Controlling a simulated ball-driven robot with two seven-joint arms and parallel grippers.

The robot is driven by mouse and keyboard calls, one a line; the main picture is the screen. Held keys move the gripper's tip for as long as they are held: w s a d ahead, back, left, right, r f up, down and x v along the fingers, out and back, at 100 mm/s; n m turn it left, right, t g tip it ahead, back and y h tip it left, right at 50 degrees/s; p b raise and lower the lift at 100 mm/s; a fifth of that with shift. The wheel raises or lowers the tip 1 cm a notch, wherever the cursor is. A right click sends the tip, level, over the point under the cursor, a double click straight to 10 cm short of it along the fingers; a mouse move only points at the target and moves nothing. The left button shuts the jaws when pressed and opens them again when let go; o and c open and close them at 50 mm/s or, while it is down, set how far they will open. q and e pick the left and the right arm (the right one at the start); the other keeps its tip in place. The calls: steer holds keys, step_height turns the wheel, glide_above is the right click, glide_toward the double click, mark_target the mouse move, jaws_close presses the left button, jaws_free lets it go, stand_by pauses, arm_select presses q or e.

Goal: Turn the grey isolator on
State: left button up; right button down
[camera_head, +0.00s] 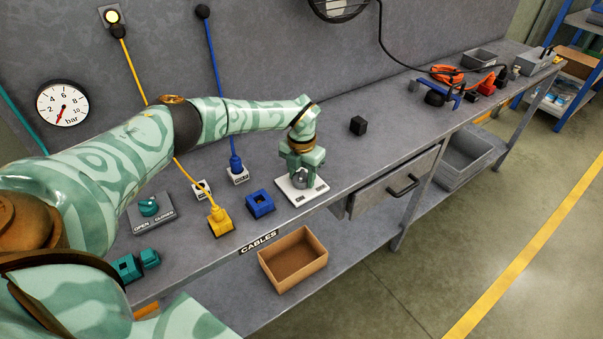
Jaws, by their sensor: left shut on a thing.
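The grey isolator is a pale square plate (318,187) on the bench with a grey knob (299,180) at its middle. Small dark labels sit near the plate's front edge. My left gripper (300,176) points down over the plate and is shut on the knob. The wrist and fingers hide much of the knob, so I cannot tell exactly which way it is turned. My right gripper is not in view.
A yellow connector (220,221) and a blue socket (260,204) lie left of the isolator. A teal valve (148,207) on an open/closed plate is further left. A black block (358,125) stands behind right. A cardboard box (293,260) is below the bench edge.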

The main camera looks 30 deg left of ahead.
mark_target(302, 174)
arm_select(q)
steer(key=shift+m, duration=0.3)
stand_by(0.4)
steer(key=o, duration=1)
step_height(302, 174, up, 16)
steer(key=p, duration=0.2)
steer(key=shift+r+p, duration=0.2)
steer(key=shift+p, duration=0.15)
